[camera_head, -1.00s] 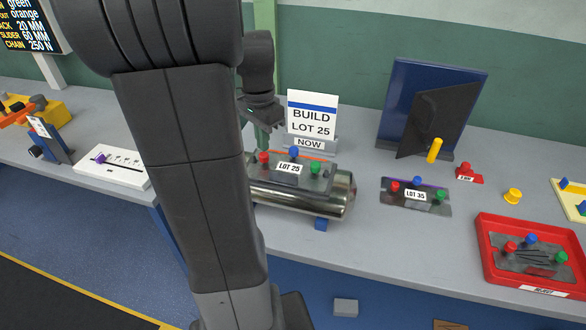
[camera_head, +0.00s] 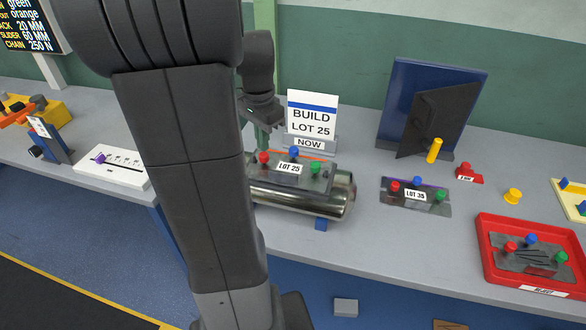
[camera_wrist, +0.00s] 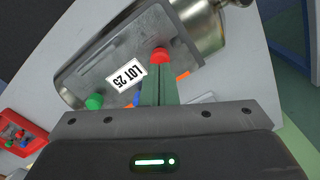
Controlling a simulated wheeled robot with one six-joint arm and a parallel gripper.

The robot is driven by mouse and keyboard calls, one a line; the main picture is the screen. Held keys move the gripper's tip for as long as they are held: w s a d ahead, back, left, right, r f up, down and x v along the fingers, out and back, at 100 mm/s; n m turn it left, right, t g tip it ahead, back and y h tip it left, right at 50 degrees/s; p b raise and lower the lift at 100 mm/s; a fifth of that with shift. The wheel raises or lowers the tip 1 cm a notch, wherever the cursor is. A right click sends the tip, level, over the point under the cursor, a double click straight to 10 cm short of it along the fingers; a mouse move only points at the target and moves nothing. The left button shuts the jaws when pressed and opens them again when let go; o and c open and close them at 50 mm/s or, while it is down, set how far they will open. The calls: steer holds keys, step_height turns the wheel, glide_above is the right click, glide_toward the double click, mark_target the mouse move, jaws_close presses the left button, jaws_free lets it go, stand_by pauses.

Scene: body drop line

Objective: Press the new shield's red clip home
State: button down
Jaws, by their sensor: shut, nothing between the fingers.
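The shield labelled LOT 25 (camera_head: 308,181) is a grey plate lying on a shiny metal cylinder (camera_head: 339,202). It carries a red clip (camera_head: 264,158) at left, a blue clip (camera_head: 293,151) at the back and a green clip (camera_head: 315,168) at right. My gripper (camera_head: 263,146) is shut and empty, its fingers pointing down just over the red clip. In the wrist view the closed green fingertips (camera_wrist: 160,72) meet the edge of the red clip (camera_wrist: 160,55); whether they touch cannot be told. The blue clip is partly hidden beside the fingers there.
A BUILD LOT 25 sign (camera_head: 312,115) stands close behind the cylinder. A LOT 35 shield (camera_head: 388,198) lies to the right. A red reject tray (camera_head: 489,271) holds another shield at far right. A dark panel (camera_head: 422,125) leans at the back. Bare bench lies in front of the LOT 35 shield.

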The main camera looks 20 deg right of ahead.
steer(key=shift+f+b, duration=0.6)
steer(key=shift+f, duration=0.6)
stand_by(0.5)
steer(key=c, duration=2.2)
jaws_free()
steer(key=c, duration=1.5)
jaws_free()
steer(key=shift+r, duration=0.15)
steer(key=shift+r+p, duration=2.65)
steer(key=shift+r, duration=0.25)
